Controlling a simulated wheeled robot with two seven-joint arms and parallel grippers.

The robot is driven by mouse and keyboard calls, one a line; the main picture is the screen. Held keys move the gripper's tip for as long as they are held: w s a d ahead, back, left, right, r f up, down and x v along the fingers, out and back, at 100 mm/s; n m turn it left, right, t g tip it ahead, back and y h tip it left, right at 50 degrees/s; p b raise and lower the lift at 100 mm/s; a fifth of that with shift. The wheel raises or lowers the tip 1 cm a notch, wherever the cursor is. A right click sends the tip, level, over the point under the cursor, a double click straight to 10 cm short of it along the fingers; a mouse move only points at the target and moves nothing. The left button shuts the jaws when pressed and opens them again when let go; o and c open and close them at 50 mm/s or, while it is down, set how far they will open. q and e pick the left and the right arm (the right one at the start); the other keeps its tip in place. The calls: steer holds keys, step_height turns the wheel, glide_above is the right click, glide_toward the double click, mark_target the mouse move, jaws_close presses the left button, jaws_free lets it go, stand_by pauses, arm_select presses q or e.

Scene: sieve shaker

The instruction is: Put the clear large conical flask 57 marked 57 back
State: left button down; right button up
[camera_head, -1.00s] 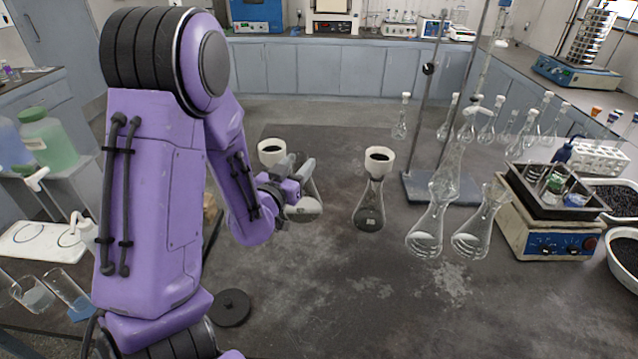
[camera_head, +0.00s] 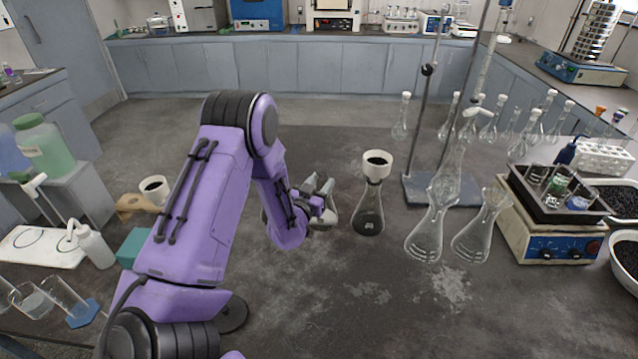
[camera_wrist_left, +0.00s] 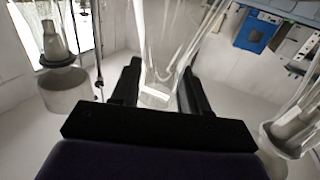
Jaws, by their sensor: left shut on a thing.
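A clear conical flask, taken as flask 57, is between the fingers of my left gripper (camera_head: 318,190). In the head view little of the flask (camera_head: 326,219) shows past the gripper. In the left wrist view the fingers (camera_wrist_left: 157,88) stand on either side of its clear glass (camera_wrist_left: 160,45), with a pale label patch low on it. Its number is not readable. The gripper is shut on it, left of a flask with dark contents and a white funnel cup (camera_head: 369,205). My right gripper is not in view.
Two clear flasks (camera_head: 427,238) (camera_head: 474,240) stand right of the dark-filled one, before a stand with a grey base (camera_head: 412,190). A hotplate (camera_head: 560,246) with a tray is farther right. A white cup (camera_head: 154,187) is at left. The front middle bench is clear.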

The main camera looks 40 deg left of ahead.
arm_select(q)
steer(key=c, duration=0.6)
jaws_free()
steer(key=shift+w+f, duration=0.35)
steer(key=shift+w, duration=0.2)
steer(key=shift+o, duration=0.2)
steer(key=shift+s+a+r, duration=0.1)
steer(key=shift+s+r, duration=0.2)
steer(key=shift+s, duration=0.2)
steer(key=shift+r, duration=0.25)
steer(key=b+v, duration=0.1)
steer(key=v, duration=0.1)
steer(key=f+v, duration=0.1)
steer(key=v, duration=0.1)
steer(key=shift+s+b, duration=0.15)
steer(key=shift+b, duration=0.2)
steer(key=b+v, duration=0.2)
steer(key=v, duration=0.5)
steer(key=shift+s+r, duration=0.2)
steer(key=shift+r, duration=0.25)
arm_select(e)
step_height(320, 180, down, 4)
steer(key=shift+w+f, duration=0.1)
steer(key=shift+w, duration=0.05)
